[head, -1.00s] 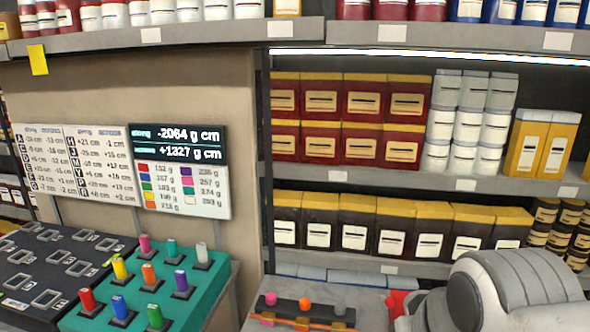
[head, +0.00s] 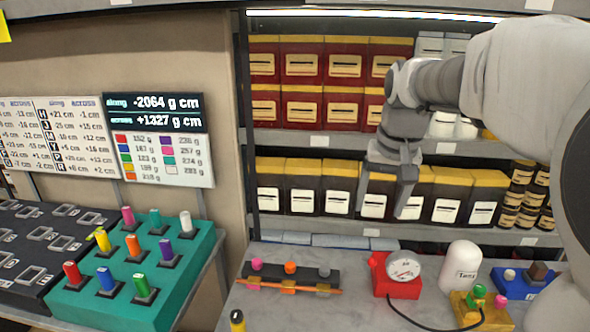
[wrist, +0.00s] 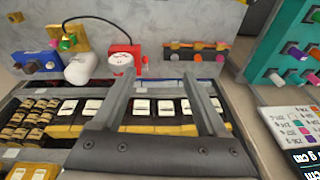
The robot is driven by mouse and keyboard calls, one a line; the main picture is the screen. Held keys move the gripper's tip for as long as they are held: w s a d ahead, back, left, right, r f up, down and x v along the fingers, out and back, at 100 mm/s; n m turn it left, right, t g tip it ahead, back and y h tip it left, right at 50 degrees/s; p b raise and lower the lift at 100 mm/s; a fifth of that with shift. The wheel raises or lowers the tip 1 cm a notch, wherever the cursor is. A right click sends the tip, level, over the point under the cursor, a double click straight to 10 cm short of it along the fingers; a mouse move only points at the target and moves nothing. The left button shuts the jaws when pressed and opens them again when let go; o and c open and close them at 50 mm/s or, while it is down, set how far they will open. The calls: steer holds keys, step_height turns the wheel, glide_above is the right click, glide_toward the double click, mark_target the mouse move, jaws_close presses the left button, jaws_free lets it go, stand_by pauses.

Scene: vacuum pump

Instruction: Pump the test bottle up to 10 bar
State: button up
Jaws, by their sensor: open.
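A white rounded bottle (head: 461,266) with a small printed label stands upright on the grey bench at the right; I take it as the test bottle. Left of it is a red block with a round white dial gauge (head: 404,270), its needle reading too small to tell. A yellow block (head: 482,310) with green and pink knobs sits in front of the bottle, and a dark hose runs to it from near the gauge. My gripper (head: 383,208) is open and empty, above and behind the bench. The wrist view, upside down, shows the bottle (wrist: 80,69) and gauge (wrist: 122,61) beyond the fingers.
A blue block (head: 522,285) with white and brown knobs sits right of the bottle. A dark rack (head: 292,280) with pink, orange and grey knobs stands left of the gauge. A teal peg board (head: 185,265) is further left. Shelves of boxes stand behind the bench.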

steer(key=w+d+f+m+g, duration=0.1)
steer(key=w+d+f, duration=0.3)
steer(key=w, duration=0.4)
steer(key=m+g, duration=0.1)
glide_toward(373, 257)
steer(key=f, duration=1)
steer(key=shift+w+f+p, duration=0.1)
steer(key=shift+w+p, duration=0.1)
steer(key=shift+p, duration=0.2)
steer(key=shift+g, duration=0.3)
jaws_close()
